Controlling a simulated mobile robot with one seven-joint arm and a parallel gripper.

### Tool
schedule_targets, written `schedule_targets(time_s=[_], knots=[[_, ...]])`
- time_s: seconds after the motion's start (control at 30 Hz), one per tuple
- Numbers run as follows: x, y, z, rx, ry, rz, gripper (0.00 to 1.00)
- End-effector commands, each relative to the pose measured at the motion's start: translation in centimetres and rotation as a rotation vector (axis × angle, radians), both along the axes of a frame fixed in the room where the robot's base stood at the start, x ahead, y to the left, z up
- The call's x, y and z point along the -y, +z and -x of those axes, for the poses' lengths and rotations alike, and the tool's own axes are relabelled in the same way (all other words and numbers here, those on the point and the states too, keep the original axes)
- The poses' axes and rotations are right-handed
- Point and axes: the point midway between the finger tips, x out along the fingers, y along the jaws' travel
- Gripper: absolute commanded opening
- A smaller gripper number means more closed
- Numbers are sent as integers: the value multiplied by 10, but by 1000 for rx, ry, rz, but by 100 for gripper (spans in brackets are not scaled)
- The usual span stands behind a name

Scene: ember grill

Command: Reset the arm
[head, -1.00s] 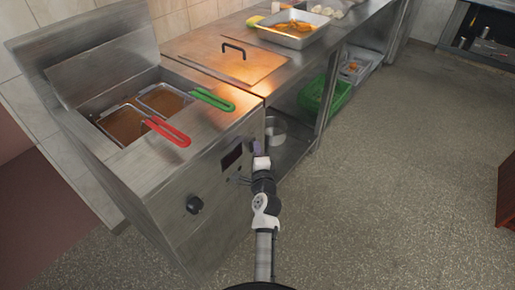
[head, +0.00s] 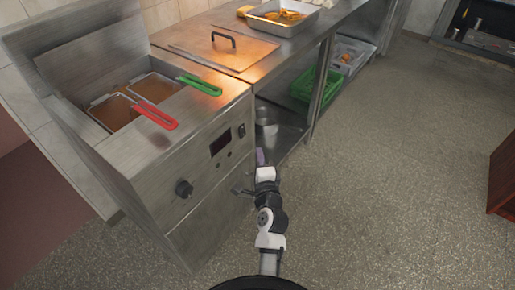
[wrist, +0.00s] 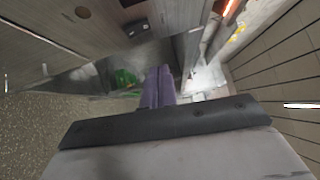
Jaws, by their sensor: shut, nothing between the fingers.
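My gripper (head: 260,157) is in front of the right end of the fryer (head: 190,185), in the head view. Its purple fingers are small there and point away toward the counter's lower shelf. In the wrist view my gripper (wrist: 159,72) shows its two purple fingers side by side, touching, with nothing between them. My arm reaches up from the bottom edge of the head view. The gripper looks apart from the fryer's front panel, though the exact gap is hard to tell.
The fryer holds two baskets, one with a red handle (head: 157,116) and one with a green handle (head: 200,85). A metal tray (head: 285,27) of food stands on the counter. A green crate (head: 310,90) and a metal pot (head: 265,114) sit below.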

Motion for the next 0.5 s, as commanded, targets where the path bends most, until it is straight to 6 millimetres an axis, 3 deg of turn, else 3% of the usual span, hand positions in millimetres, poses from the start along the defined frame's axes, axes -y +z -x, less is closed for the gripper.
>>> schedule_targets(time_s=[0.17,0.5], knots=[[2,1,14,0,-1,0,0],[3,2,15,0,0,0,0]])
